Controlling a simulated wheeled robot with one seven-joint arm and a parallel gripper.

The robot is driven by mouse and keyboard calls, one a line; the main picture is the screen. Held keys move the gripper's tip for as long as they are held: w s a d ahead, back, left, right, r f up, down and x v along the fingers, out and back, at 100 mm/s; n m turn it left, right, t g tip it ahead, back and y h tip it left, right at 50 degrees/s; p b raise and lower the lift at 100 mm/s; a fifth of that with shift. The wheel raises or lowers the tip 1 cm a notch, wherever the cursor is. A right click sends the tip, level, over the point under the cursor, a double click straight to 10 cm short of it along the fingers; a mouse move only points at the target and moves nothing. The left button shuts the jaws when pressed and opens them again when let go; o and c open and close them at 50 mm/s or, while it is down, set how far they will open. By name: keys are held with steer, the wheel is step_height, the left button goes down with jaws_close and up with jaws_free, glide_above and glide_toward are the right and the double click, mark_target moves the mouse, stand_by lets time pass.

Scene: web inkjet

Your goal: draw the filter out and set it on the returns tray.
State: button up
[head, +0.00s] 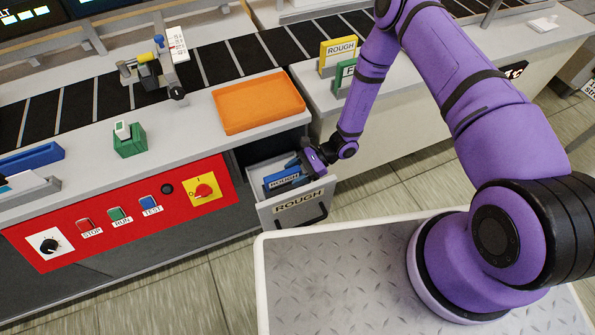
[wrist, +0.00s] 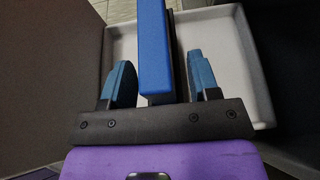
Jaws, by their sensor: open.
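A blue filter (head: 281,177) with a label reading ROUGH stands in a pulled-out white drawer (head: 296,205), whose front is also marked ROUGH. In the wrist view the blue filter (wrist: 153,45) runs between the two blue fingers of my gripper (wrist: 160,68), with a visible gap on each side. My gripper (head: 297,168) is open and reaches into the drawer from the right. The filter's lower part is hidden by the gripper body in the wrist view. An orange tray (head: 258,102), seemingly the returns tray, lies empty on the counter above the drawer.
Yellow (head: 338,50) and green (head: 344,77) labelled blocks stand on the counter right of the tray. A green holder (head: 130,143) stands to its left. A red control panel (head: 125,212) lies left of the drawer. A dark striped conveyor (head: 225,60) runs behind.

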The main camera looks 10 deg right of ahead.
jaws_close()
steer(key=shift+r, duration=3.55)
